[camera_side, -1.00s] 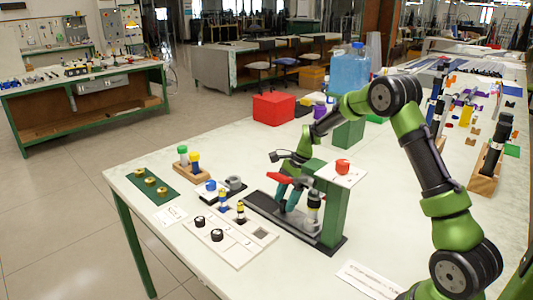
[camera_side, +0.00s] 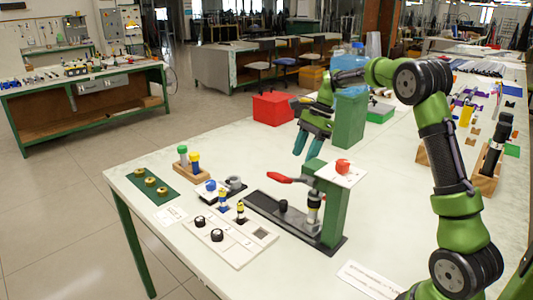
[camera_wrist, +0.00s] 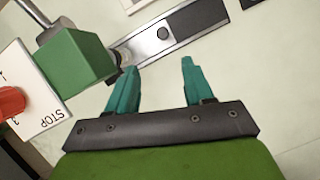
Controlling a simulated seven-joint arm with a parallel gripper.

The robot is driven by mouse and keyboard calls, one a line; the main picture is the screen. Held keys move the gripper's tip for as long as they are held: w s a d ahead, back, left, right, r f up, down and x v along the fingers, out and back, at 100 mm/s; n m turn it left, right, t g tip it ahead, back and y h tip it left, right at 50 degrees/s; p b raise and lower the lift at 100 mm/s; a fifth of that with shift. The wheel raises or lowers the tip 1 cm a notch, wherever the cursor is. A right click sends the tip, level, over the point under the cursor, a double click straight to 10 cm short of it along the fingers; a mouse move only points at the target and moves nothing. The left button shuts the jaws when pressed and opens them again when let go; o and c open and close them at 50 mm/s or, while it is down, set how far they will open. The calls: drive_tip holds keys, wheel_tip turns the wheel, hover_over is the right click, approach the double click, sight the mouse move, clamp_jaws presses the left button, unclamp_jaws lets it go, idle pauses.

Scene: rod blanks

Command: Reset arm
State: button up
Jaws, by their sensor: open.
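My gripper (camera_side: 307,148) hangs in the air behind the green press stand, its two teal fingers apart and pointing down with nothing between them. In the wrist view the fingers (camera_wrist: 160,68) are spread, with bare table between them. The press stand (camera_side: 333,208) has a red lever (camera_side: 280,177) and a red button (camera_side: 342,167) on a white plate. The gripper touches none of these.
A white tray (camera_side: 242,252) with black round pieces, a green plate (camera_side: 140,191) with brass rings and a wooden block (camera_side: 190,172) with capped rods lie left. A red box (camera_side: 273,107) and a green block (camera_side: 349,120) stand behind.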

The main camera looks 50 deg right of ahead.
drive_tip(key=s+a+r+n+t+h, duration=0.1)
drive_tip(key=r+n, duration=0.2)
drive_tip(key=s+a+r+n+t+h, duration=0.1)
drive_tip(key=s+a+r+n+h, duration=0.1)
drive_tip(key=n, duration=0.2)
drive_tip(key=s+a+r+n+t+h, duration=0.1)
drive_tip(key=s+a+r+n+h, duration=0.1)
drive_tip(key=r+n, duration=0.1)
drive_tip(key=shift+s+r+n+t, duration=0.2)
drive_tip(key=shift+r+n+t, duration=0.1)
drive_tip(key=shift+n, duration=0.1)
drive_tip(key=s+a+f+n+t+y, duration=0.2)
drive_tip(key=s+a+n, duration=0.4)
drive_tip(key=s+a, duration=0.8)
drive_tip(key=shift+s+f+n+y, duration=0.3)
drive_tip(key=shift+s+f+n, duration=0.1)
drive_tip(key=shift+s, duration=0.2)
